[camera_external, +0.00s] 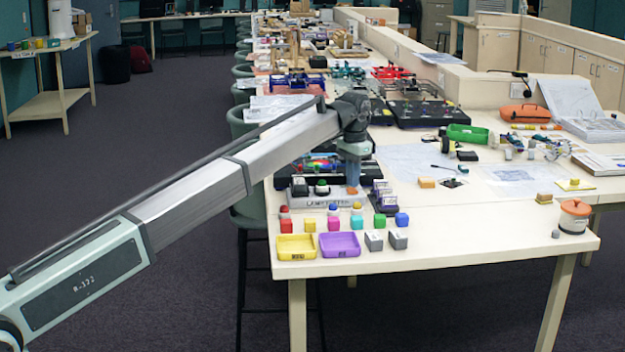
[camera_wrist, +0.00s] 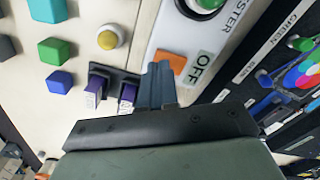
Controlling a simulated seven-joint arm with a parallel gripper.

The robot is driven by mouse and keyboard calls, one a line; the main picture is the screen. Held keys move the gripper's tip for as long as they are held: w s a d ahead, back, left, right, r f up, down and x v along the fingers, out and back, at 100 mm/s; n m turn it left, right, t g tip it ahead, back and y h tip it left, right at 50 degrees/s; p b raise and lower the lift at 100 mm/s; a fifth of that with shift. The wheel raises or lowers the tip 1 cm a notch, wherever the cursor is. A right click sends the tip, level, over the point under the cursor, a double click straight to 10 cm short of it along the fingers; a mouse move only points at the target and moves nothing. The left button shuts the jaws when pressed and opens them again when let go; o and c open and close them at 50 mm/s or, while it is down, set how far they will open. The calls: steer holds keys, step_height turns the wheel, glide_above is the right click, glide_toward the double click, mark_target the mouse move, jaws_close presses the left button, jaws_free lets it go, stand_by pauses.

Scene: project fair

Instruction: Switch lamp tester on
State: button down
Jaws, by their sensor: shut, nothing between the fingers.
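The lamp tester (camera_external: 328,199) is a low light-grey box near the front end of the long table. It has dark-ringed round controls on its left part, and one with a green top (camera_wrist: 207,3) is cut off at the top of the wrist view. An orange square (camera_wrist: 172,60) sits beside an "OFF" label (camera_wrist: 198,68) on its panel. My gripper (camera_external: 353,181) points down over the right end of the tester. In the wrist view my gripper (camera_wrist: 160,70) is shut and empty, fingertips beside the orange square. I cannot tell whether they touch the box.
Dark blocks with purple and white faces (camera_external: 380,193) stand right beside the tester. Coloured blocks and balls, a yellow tray (camera_external: 296,247) and a purple tray (camera_external: 340,245) lie in front. A black panel with a colour wheel (camera_external: 325,165) is behind. Table right of centre is fairly clear.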

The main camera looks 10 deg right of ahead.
mark_target(353, 190)
steer(key=shift+f, duration=0.85)
stand_by(0.6)
steer(key=shift+r, duration=3.5)
